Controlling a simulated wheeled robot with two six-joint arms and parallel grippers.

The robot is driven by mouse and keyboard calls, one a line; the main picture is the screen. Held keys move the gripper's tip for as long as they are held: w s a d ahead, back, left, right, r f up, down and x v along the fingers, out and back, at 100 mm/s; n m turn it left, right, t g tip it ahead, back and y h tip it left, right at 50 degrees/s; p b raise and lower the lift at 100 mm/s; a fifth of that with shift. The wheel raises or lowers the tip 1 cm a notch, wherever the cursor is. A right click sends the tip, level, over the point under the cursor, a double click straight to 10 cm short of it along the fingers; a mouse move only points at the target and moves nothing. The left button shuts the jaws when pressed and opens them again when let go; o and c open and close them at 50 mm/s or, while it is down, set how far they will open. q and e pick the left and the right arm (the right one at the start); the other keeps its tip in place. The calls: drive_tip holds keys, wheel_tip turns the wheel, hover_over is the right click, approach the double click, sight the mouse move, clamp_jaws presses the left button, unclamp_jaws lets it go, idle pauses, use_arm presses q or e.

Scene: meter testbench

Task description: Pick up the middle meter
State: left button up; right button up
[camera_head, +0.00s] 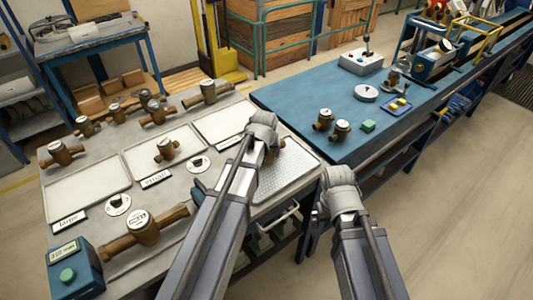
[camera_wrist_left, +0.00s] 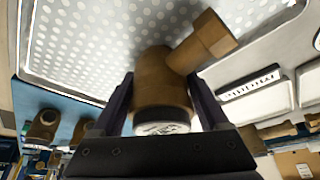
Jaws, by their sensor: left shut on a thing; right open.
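My left gripper is shut on a brown brass meter (camera_wrist_left: 160,88) with a pale round dial, seen close in the left wrist view, its side pipe pointing up right. The meter is over the perforated tray (camera_wrist_left: 80,50); whether it touches it I cannot tell. In the head view my left wrist mostly hides this meter, with the perforated tray (camera_head: 290,178) around it. Another meter (camera_head: 166,149) sits on the middle white tray (camera_head: 140,160). My right gripper (camera_head: 322,210) is open and empty, off the blue bench's front edge.
Several more meters stand along the back of the grey table, and a large one (camera_head: 142,225) lies at its front left beside a blue box (camera_head: 72,272). Two meters, one here (camera_head: 340,131), stand on the blue bench (camera_head: 290,98) near a green block (camera_head: 368,126).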

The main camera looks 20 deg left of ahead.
use_arm(q)
clamp_jaws()
drive_tip(key=shift+r, duration=0.15)
wheel_tip(320, 180, up, 10)
drive_tip(key=p, duration=1)
drive_tip(key=shift+a, duration=0.1)
